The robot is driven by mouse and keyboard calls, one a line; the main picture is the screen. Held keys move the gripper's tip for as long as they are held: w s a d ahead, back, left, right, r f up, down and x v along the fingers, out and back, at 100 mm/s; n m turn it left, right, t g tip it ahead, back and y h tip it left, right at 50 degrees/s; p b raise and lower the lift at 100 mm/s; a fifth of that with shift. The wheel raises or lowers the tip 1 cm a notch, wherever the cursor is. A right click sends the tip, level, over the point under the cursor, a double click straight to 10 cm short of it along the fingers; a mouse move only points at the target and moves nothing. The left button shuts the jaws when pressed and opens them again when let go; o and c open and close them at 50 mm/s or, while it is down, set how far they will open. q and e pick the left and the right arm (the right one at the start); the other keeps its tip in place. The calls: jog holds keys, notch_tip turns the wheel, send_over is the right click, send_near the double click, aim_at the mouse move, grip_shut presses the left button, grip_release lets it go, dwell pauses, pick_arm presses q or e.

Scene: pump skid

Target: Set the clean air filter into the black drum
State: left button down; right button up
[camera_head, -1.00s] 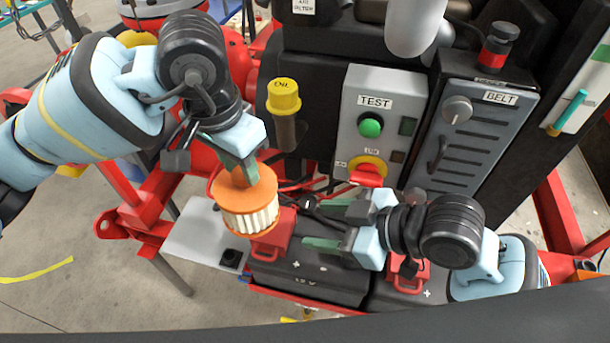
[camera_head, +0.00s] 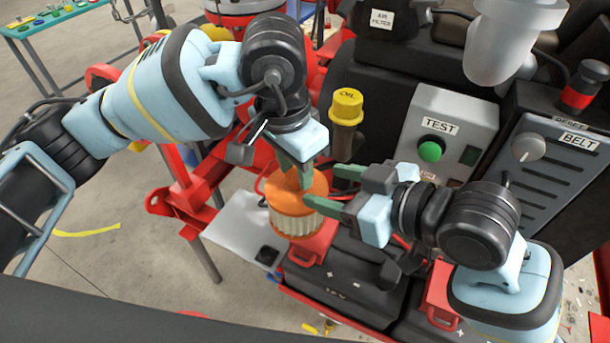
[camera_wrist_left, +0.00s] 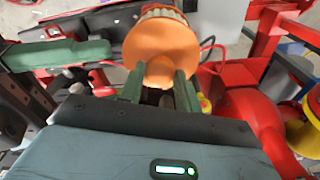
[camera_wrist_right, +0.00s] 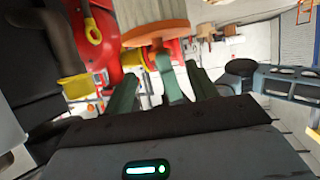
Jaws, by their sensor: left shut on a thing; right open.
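The clean air filter (camera_head: 297,222) has an orange cap and a white pleated body. My left gripper (camera_head: 297,172) is shut on the orange grip on top of the cap and holds the filter above the red-handled black battery area. The filter also shows in the left wrist view (camera_wrist_left: 160,45). My right gripper (camera_head: 322,187) is open, with its fingers close beside the orange grip and left fingers; I cannot tell if they touch. In the right wrist view the orange cap (camera_wrist_right: 155,32) lies just beyond its fingertips. The black drum (camera_head: 410,22), labelled AIR FILTER, is partly cut off at the top.
A yellow-capped tube (camera_head: 346,108) stands just behind the grippers. The TEST box (camera_head: 445,140) and BELT panel (camera_head: 560,170) stand to the right. Black batteries (camera_head: 345,280) lie below, beside a grey plate (camera_head: 245,228). A grey cup-shaped part (camera_head: 505,45) hangs at upper right.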

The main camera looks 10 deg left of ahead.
aim_at(296, 175)
jog(key=x, duration=0.8)
jog(key=c, duration=0.9)
pick_arm(q)
jog(key=c, duration=0.9)
grip_release()
jog(key=shift+c, duration=0.2)
pick_arm(e)
jog(key=shift+c, duration=1)
pick_arm(q)
jog(key=shift+o, duration=0.2)
jog(key=shift+s+d, duration=0.15)
pick_arm(e)
jog(key=shift+f, duration=0.15)
pick_arm(q)
notch_tip(296, 175, up, 12)
jog(key=a, duration=0.1)
jog(key=shift+s+a, duration=0.15)
jog(key=shift+s, duration=0.2)
